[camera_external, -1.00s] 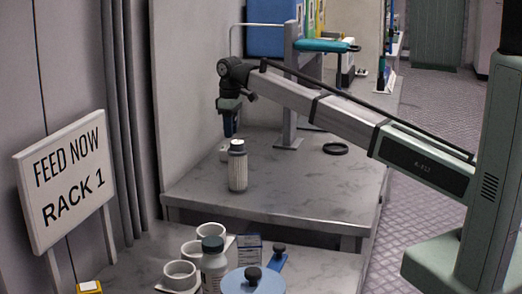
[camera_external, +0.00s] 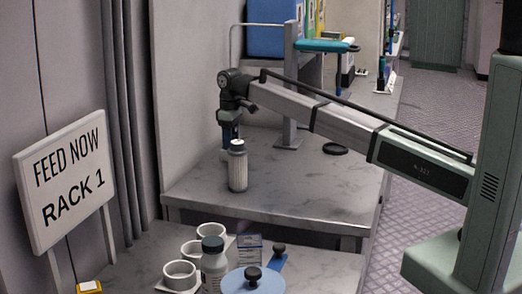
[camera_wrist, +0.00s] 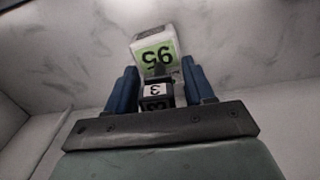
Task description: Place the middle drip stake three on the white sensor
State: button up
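My gripper (camera_wrist: 160,88) has two blue fingers, with drip stake three (camera_wrist: 155,89), a dark piece with a white tag marked 3, between them. The fingers appear closed on it. In the wrist view, the white sensor (camera_wrist: 150,37) with a green display reading 95 lies just beyond the stake; I cannot tell whether they touch. In the external view, my gripper (camera_external: 230,146) points down low over the far bench, behind a white bottle. The bottle and fingers hide most of the stake and sensor there.
The grey-capped white bottle (camera_external: 237,168) stands just in front of my gripper. A black ring (camera_external: 335,149) and a grey post (camera_external: 290,100) are to the right. White cups (camera_external: 180,275) and a second bottle (camera_external: 214,268) stand on the near bench. A sign reads FEED NOW RACK 1 (camera_external: 68,175).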

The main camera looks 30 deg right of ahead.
jog(key=shift+o, duration=0.2)
notch_tip(320, 180, up, 12)
jog(key=shift+r, duration=0.15)
dwell(0.5)
jog(key=shift+s+d, duration=0.1)
